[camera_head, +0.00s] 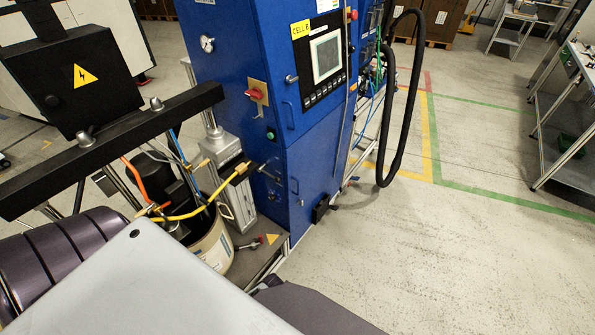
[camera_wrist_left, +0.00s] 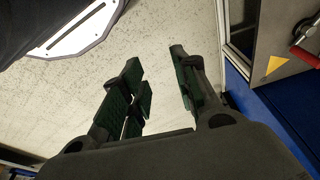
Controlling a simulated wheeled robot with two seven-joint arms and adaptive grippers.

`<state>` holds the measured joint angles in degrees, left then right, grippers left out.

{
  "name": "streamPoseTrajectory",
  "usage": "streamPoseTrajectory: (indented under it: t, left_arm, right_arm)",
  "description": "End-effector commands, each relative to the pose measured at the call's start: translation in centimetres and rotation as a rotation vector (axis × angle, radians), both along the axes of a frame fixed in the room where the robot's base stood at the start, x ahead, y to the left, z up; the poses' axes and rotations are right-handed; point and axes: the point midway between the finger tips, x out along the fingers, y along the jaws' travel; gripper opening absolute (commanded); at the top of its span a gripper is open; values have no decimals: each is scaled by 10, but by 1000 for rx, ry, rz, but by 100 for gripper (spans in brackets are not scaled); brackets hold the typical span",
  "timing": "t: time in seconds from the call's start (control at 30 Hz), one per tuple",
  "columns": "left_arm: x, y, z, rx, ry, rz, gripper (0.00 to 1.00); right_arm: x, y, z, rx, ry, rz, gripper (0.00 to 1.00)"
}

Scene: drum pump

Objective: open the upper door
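The blue cabinet (camera_head: 235,70) stands in the upper middle of the head view. Its upper door (camera_head: 290,117) is on the front face, carries a control panel with a screen (camera_head: 326,56), and looks closed. A small knob-like latch (camera_head: 292,79) and a slim blue handle (camera_head: 289,114) sit near its left edge. The lower door (camera_head: 313,170) is beneath it and also looks closed. My left gripper (camera_wrist_left: 155,58) shows only in the left wrist view. Its fingers are apart with nothing between them, over bare floor. My right gripper is in neither view.
A drum (camera_head: 215,245) with yellow and orange hoses stands left of the cabinet, behind a black beam (camera_head: 110,145). A thick black hose (camera_head: 391,110) hangs at the cabinet's right. The floor (camera_head: 430,270) before the cabinet is clear. A workbench (camera_head: 570,110) stands far right.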

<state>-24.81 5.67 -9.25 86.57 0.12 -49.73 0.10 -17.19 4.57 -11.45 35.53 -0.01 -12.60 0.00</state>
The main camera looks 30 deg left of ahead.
Motion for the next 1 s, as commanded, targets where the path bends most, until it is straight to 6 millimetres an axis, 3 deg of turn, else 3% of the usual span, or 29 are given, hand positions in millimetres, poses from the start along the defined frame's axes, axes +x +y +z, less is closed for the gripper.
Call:
streamPoseTrajectory:
  t: [0.57, 0.87, 1.0]
  left_arm:
    - [64, -20, 135, -68, -112, 42, 30]
    - [101, -46, 221, -200, -247, 101, 30]
    - [125, -66, 269, -321, -351, 149, 30]
  right_arm:
    - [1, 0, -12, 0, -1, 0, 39]
    - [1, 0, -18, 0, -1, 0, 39]
    - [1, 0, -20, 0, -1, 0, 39]
